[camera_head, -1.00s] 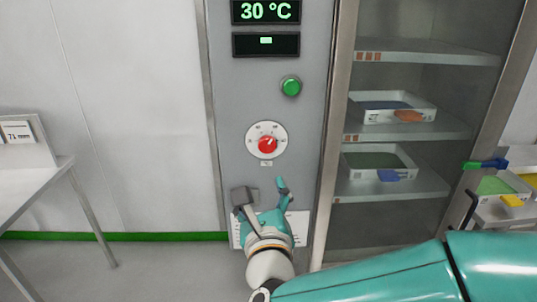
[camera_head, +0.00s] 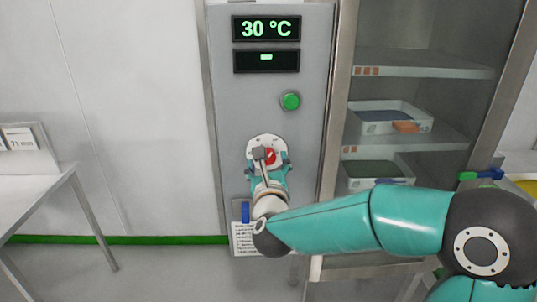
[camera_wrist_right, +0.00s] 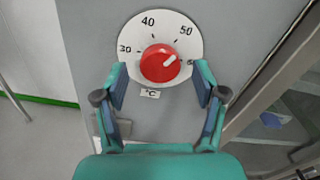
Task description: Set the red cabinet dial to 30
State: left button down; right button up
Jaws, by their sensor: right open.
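The red dial (camera_wrist_right: 159,64) sits on a round white scale plate (camera_wrist_right: 147,24) marked 30, 40, 50 and a partly hidden 60. In the head view the dial (camera_head: 270,156) is partly covered by my right gripper (camera_head: 267,160). In the right wrist view my right gripper (camera_wrist_right: 161,84) is open, with one finger on each side of the dial's lower part; I cannot tell whether they touch it. The cabinet display (camera_head: 266,28) reads 30 °C. My left gripper is not in view.
A green button (camera_head: 290,101) and a second dark display (camera_head: 266,60) are above the dial on the grey panel. A glass-doored cabinet with trays (camera_head: 390,118) stands to the right. A table (camera_head: 38,188) is at the left.

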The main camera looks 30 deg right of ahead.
jog(key=shift+x, duration=1)
jog(key=shift+a, duration=0.1)
